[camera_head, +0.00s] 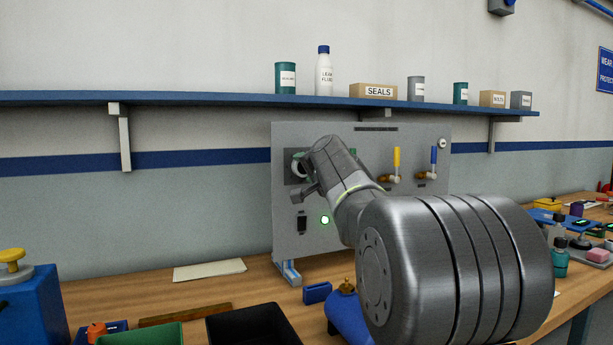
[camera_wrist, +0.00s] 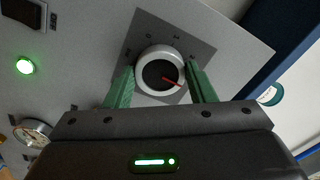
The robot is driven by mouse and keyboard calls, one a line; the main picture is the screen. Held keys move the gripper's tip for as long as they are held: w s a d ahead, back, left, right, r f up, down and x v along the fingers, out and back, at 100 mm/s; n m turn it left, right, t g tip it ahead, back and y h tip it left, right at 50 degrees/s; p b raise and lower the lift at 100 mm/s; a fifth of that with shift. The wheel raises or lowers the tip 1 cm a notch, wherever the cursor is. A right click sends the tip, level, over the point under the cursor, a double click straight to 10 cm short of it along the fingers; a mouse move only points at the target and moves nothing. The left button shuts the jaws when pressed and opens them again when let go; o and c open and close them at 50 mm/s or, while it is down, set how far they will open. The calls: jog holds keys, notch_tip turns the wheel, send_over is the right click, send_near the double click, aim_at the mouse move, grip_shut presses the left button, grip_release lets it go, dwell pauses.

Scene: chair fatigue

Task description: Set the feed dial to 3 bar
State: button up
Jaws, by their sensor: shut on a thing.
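The feed dial (camera_wrist: 157,75) is a round knob with a white rim, a black face and a red pointer. It sits on a dark square plate (camera_wrist: 199,49) on the grey panel (camera_head: 340,135). In the wrist view the pointer aims right and slightly down. In the head view my gripper (camera_head: 302,166) is at the panel's upper left, and my arm hides part of the dial and panel.
A green lamp (camera_head: 325,219) glows on the panel beside a black switch (camera_head: 302,223). A round gauge (camera_wrist: 33,132) shows in the wrist view. Valves with yellow (camera_head: 397,158) and blue (camera_head: 434,156) handles stand to the right. A shelf (camera_head: 220,98) runs above; bins and a blue vessel (camera_head: 344,312) occupy the bench.

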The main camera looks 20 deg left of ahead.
jog(key=shift+n, duration=0.3)
jog(key=o, duration=1)
jog(key=b+v, duration=0.2)
jog(key=v, duration=1.1)
jog(key=shift+s+d, duration=0.25)
jog(key=shift+d, duration=0.1)
jog(key=p+x, duration=0.1)
jog(key=x, duration=1.3)
jog(key=shift+s+p, duration=0.1)
jog(key=shift+p, duration=0.3)
